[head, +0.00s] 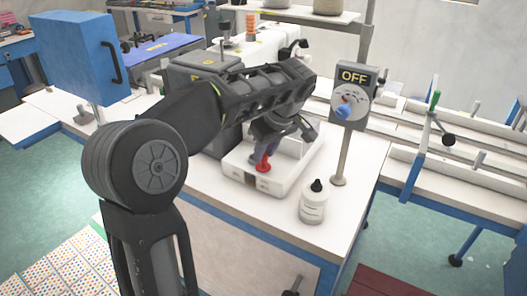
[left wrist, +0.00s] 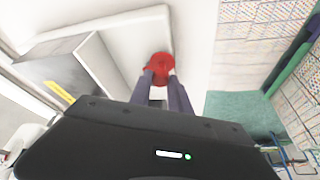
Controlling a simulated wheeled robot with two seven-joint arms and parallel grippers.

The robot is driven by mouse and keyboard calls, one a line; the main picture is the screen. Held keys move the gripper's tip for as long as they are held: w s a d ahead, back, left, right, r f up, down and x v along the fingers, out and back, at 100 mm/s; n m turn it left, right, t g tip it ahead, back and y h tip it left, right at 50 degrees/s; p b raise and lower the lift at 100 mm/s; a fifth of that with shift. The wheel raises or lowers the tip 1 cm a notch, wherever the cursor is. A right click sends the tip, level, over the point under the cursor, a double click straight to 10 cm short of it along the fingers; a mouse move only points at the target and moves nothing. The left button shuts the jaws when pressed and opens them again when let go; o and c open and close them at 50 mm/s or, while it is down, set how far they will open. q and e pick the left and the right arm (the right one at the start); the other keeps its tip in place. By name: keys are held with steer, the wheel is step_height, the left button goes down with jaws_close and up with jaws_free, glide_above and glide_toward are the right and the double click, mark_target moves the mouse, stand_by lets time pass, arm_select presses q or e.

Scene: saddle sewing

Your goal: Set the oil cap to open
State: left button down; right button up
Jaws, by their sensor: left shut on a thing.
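The red oil cap (head: 263,163) sits on the white base (head: 240,170) of the sewing machine on the table. My left gripper (head: 266,151) reaches down to it from above. In the left wrist view the two fingers (left wrist: 161,77) are shut on the near side of the red cap (left wrist: 159,62). The fingers and arm hide part of the cap and of the machine. I cannot tell the cap's turn angle. My right gripper is not in view.
A white bottle with a black tip (head: 313,203) stands on the table to the right of the base. A switch box reading OFF (head: 353,88) is on a post behind it. A blue box (head: 75,58) stands at the left. The table's front right corner is clear.

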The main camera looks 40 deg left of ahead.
arm_select(q)
steer(key=c, duration=1.2)
jaws_free()
steer(key=shift+c, duration=0.2)
steer(key=w+p+v, duration=0.1)
steer(key=p+v, duration=0.2)
steer(key=v, duration=0.4)
steer(key=shift+s+r+p, duration=0.35)
steer(key=shift+s+p, duration=0.05)
steer(key=shift+s, duration=0.1)
steer(key=shift+d, duration=0.15)
